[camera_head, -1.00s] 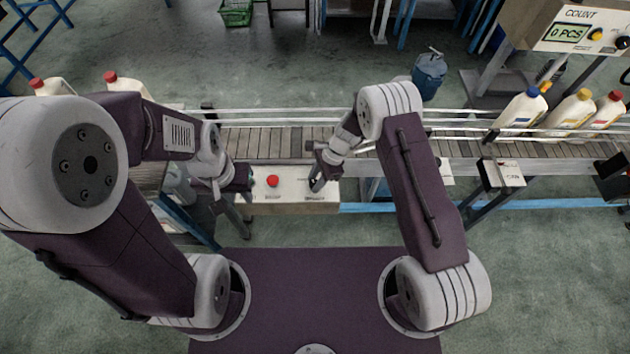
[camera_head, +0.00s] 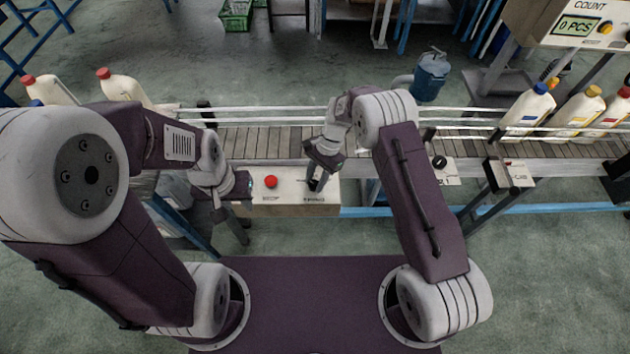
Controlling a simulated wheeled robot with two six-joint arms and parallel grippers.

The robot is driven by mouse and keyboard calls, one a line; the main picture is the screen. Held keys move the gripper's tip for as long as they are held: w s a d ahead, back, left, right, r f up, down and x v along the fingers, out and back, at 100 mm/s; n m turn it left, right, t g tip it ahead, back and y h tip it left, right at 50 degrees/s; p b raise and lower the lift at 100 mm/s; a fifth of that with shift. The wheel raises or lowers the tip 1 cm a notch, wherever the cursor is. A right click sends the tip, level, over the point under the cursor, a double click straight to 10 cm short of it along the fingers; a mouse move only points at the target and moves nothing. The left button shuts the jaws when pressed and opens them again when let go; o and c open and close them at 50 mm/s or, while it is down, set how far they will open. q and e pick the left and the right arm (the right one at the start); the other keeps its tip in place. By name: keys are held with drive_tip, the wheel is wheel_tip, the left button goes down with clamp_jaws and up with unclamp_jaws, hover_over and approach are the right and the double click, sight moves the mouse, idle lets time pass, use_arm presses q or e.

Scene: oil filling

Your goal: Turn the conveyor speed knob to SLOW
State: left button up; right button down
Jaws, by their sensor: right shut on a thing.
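The white control box (camera_head: 285,199) stands at the near side of the conveyor (camera_head: 270,143), with a red button (camera_head: 271,182) on its top. My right gripper (camera_head: 315,184) reaches down to the right end of this box and is shut on the speed knob there. The fingers hide most of the knob, so its pointer setting cannot be read. A small label below the fingers is too small to read. My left gripper (camera_head: 240,222) hangs at the left end of the box, apart from the button; its finger gap is unclear.
A black round knob (camera_head: 440,162) sits on a white panel right of my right arm. Bottles stand at the conveyor's right (camera_head: 528,110) and left (camera_head: 124,90). A blue container (camera_head: 430,76) stands behind. A counter display (camera_head: 577,26) reads 0 PCS.

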drive_tip(key=shift+w, duration=0.15)
drive_tip(key=c, duration=1)
unclamp_jaws()
drive_tip(key=shift+c, duration=0.2)
drive_tip(key=b+v, duration=0.2)
drive_tip(key=v, duration=0.7)
drive_tip(key=shift+d, duration=0.1)
